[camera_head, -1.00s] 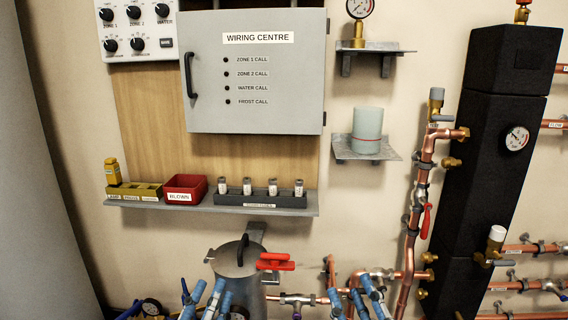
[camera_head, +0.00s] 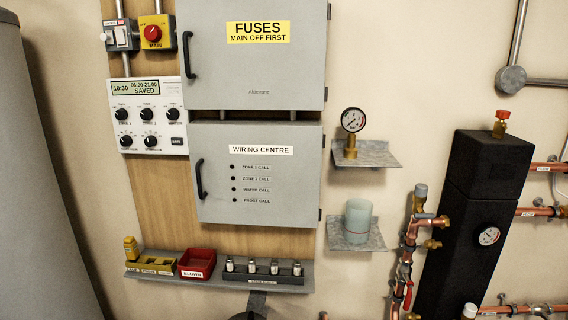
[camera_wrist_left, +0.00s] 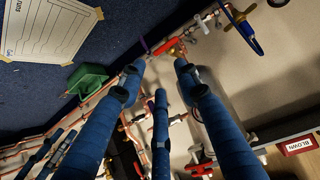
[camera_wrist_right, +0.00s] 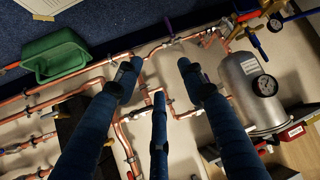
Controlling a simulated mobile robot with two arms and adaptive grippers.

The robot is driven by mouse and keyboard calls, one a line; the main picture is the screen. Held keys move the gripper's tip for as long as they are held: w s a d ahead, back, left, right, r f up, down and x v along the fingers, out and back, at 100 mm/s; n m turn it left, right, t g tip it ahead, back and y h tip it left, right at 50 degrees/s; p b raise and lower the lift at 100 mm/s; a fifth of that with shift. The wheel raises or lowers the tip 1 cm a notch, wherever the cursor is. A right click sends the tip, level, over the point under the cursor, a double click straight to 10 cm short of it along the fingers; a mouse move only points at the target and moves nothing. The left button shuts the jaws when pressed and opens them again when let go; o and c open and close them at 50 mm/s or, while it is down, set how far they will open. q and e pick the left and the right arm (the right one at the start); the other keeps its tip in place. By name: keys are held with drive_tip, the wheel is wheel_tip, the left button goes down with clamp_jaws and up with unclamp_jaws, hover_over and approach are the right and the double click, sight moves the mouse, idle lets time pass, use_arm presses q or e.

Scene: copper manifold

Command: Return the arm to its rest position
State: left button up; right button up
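My left gripper (camera_wrist_left: 160,75) shows in the left wrist view with its blue fingers spread apart and nothing between them. My right gripper (camera_wrist_right: 160,75) shows in the right wrist view, also spread and empty. Neither gripper is in the head view now. Both wrist views look past the fingers at copper pipes and the pale wall. No finger can be seen clearly touching anything.
The head view shows the closed wiring centre (camera_head: 258,190), the closed fuse box (camera_head: 255,75), a shelf (camera_head: 215,284) with a red bin (camera_head: 197,264), and a black manifold (camera_head: 475,210). A grey vessel (camera_wrist_right: 243,90) and green tray (camera_wrist_right: 55,55) show in the right wrist view.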

use_arm(q)
drive_tip(key=s+a+g+p, duration=0.2)
drive_tip(key=s+p, duration=0.3)
drive_tip(key=s, duration=0.5)
drive_tip(key=s+a+f+g+y+p, duration=0.1)
drive_tip(key=s+a+g+p, duration=0.2)
drive_tip(key=s, duration=0.8)
drive_tip(key=s+a+g+y+p, duration=0.1)
drive_tip(key=s+a+g+p, duration=0.2)
drive_tip(key=s+p, duration=0.5)
drive_tip(key=s, duration=0.3)
drive_tip(key=shift+a+f+g, duration=0.2)
drive_tip(key=shift+f+g, duration=0.05)
drive_tip(key=shift+g, duration=0.05)
use_arm(e)
drive_tip(key=s+d+g, duration=0.2)
drive_tip(key=s+g, duration=0.1)
drive_tip(key=s, duration=0.7)
drive_tip(key=s+d+f+g+h, duration=0.1)
drive_tip(key=s+d+g, duration=0.1)
drive_tip(key=s, duration=0.9)
drive_tip(key=s+d+g+h, duration=0.1)
drive_tip(key=s+d+g, duration=0.2)
drive_tip(key=s, duration=0.8)
drive_tip(key=shift+d+f+g, duration=0.25)
drive_tip(key=shift+d+g, duration=0.05)
drive_tip(key=shift+d, duration=0.4)
